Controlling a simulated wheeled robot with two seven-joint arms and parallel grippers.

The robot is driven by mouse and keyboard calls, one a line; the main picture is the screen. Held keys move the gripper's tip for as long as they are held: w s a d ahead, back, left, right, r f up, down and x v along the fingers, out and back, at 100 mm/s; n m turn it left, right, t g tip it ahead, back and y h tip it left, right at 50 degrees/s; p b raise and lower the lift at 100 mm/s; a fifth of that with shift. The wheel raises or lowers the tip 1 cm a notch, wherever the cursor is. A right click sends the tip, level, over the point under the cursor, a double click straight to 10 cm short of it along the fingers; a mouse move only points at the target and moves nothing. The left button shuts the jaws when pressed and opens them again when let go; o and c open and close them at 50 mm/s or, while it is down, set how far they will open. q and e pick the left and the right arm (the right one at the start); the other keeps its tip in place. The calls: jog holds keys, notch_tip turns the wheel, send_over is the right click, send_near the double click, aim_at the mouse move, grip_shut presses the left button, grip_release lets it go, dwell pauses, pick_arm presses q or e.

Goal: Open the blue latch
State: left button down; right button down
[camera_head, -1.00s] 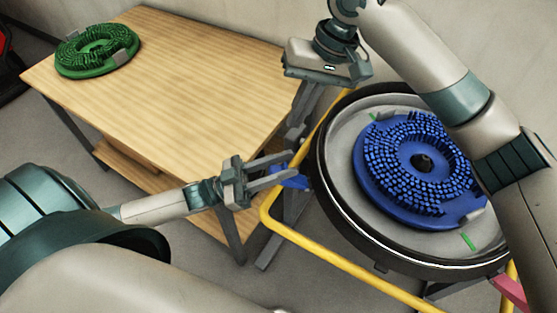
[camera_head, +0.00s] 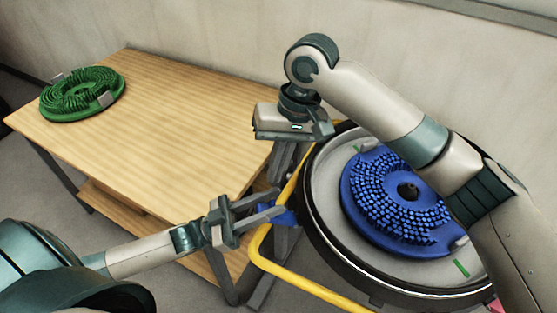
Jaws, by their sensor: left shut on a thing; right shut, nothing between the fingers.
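The blue latch (camera_head: 288,217) sits on the left outer side of the round black-rimmed scrubber tank (camera_head: 308,205). Its far part is partly hidden by my fingers and the yellow rail. My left gripper (camera_head: 280,201) comes in from the left at the latch, its fingers shut on it. My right gripper (camera_head: 284,160) hangs above and behind the latch, pointing down, shut and empty. Its fingers are hard to tell from the grey posts behind.
A blue brush disc (camera_head: 398,200) lies in the tank, partly behind my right arm. A yellow rail (camera_head: 300,284) runs round the tank's near side. A wooden table (camera_head: 170,130) stands at left with a green brush disc (camera_head: 82,94) on it.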

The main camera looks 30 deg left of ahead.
aim_at(260, 210)
pick_arm(q)
jog(key=shift+r, duration=0.2)
pick_arm(e)
jog(key=x, duration=1)
pick_arm(q)
jog(key=shift+s+r, duration=0.15)
pick_arm(e)
jog(key=shift+s+a+f, duration=0.3)
jog(key=shift+s+f, duration=0.15)
jog(key=shift+f, duration=0.3)
pick_arm(q)
jog(key=c, duration=1.6)
grip_release()
jog(key=shift+o, duration=1.3)
pick_arm(e)
jog(key=shift+r, duration=0.1)
pick_arm(q)
jog(key=shift+f, duration=0.25)
